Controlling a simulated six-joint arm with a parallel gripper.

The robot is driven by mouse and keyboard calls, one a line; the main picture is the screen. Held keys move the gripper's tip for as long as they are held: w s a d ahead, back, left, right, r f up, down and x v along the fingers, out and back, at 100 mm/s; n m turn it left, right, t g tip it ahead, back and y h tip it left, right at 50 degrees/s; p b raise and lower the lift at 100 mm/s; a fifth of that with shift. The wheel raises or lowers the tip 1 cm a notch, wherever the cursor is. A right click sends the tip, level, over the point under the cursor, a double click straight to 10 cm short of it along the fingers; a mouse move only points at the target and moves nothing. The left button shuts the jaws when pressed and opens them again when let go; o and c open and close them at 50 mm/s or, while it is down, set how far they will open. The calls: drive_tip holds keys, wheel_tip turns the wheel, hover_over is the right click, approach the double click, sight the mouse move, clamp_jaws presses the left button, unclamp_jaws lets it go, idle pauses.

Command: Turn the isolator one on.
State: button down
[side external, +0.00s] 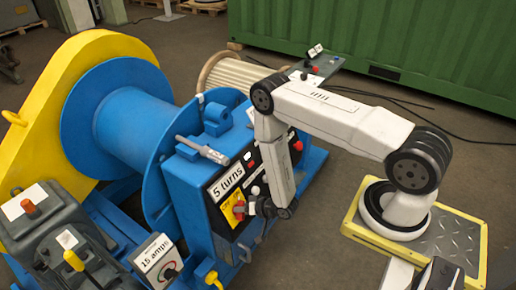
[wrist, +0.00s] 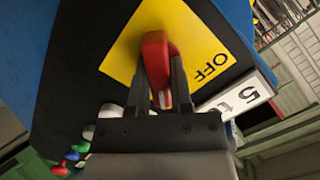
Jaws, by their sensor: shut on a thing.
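The isolator is a red rotary handle (wrist: 156,58) on a yellow plate (wrist: 200,45) marked OFF, on the front of the blue cabinet. In the side view the red handle (side external: 239,209) and the yellow plate (side external: 229,217) show low on the cabinet front, beneath the "5 turns" label. My gripper (wrist: 160,78) is shut on the red handle, one finger on each side. In the side view my gripper (side external: 250,208) reaches the handle from the right. The word OFF is readable beside the handle; any ON mark is hidden or out of view.
The blue cabinet (side external: 185,185) also carries the "5 turns" label (side external: 229,180), several buttons and a grey lever (side external: 202,150). A "15 amps" dial box (side external: 158,262) stands at lower left. The large blue drum (side external: 115,120) is behind.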

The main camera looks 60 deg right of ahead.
drive_tip(key=shift+m, duration=0.3)
drive_tip(key=c, duration=0.5)
unclamp_jaws()
drive_tip(key=shift+s, duration=0.1)
drive_tip(key=shift+v, duration=3.8)
